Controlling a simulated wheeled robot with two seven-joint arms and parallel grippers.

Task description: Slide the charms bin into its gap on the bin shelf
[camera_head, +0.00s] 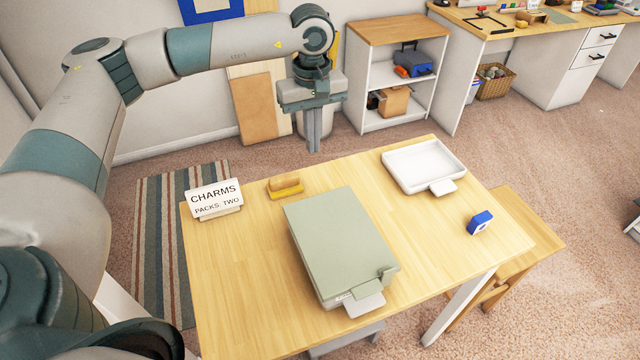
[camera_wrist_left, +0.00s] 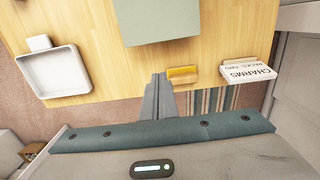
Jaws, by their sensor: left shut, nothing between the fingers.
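A grey-green box-shaped unit (camera_head: 340,240) stands on the wooden table; I take it for the bin shelf. A pale tab (camera_head: 365,304) sticks out at its near end, and its gaps are hidden from above. A shallow white tray (camera_head: 424,160) with a tab handle, perhaps the charms bin, lies apart at the table's back right; it also shows in the left wrist view (camera_wrist_left: 58,72). My left gripper (camera_head: 314,148) is shut and empty, pointing down near the table's back edge, between sign and tray. My right gripper is out of view.
A sign (camera_head: 214,198) reading "CHARMS PACKS: TWO" stands at the table's left. A yellow-and-wood block (camera_head: 286,187) sits behind the grey-green unit. A small blue object (camera_head: 480,222) lies at the right. The table's left front is clear. A low cabinet (camera_head: 392,75) stands behind.

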